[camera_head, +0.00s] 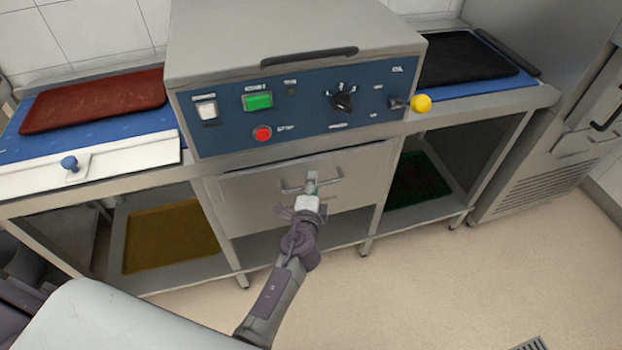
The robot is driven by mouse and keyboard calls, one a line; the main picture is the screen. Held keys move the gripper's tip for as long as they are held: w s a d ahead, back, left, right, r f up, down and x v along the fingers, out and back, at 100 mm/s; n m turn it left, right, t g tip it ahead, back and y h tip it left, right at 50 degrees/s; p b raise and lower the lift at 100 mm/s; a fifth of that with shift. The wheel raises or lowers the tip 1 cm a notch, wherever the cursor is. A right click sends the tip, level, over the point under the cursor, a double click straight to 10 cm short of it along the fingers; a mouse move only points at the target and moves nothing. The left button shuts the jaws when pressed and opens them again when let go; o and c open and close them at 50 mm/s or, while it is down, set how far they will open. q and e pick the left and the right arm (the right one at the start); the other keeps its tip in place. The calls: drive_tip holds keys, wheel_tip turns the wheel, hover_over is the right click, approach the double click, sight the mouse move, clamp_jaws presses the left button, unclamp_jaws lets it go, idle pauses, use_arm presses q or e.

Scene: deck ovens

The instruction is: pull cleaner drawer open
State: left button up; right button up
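The drawer (250,200) has a plain light-grey metal front and sits below the blue control panel of the machine. Its front looks flush with the frame, so the drawer appears closed. A metal bar handle (291,190) runs across its upper middle. My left gripper (312,182) reaches up from the bottom of the view to the middle of this handle. Its fingertips are close together and appear shut on the bar. The fingers hide part of the handle. My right gripper is not in view.
The blue panel (300,108) above carries switches, a black knob (342,101) and a yellow knob (421,103). A red board (93,100) lies at left, a black one (462,58) at right. Open shelves hold a yellow tray (170,236) and a green tray (417,180). The floor in front is clear.

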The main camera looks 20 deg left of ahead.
use_arm(q)
drive_tip(key=shift+s, duration=0.1)
drive_tip(key=shift+r, duration=0.1)
drive_tip(key=shift+c, duration=0.4)
drive_tip(key=c, duration=0.5)
clamp_jaws()
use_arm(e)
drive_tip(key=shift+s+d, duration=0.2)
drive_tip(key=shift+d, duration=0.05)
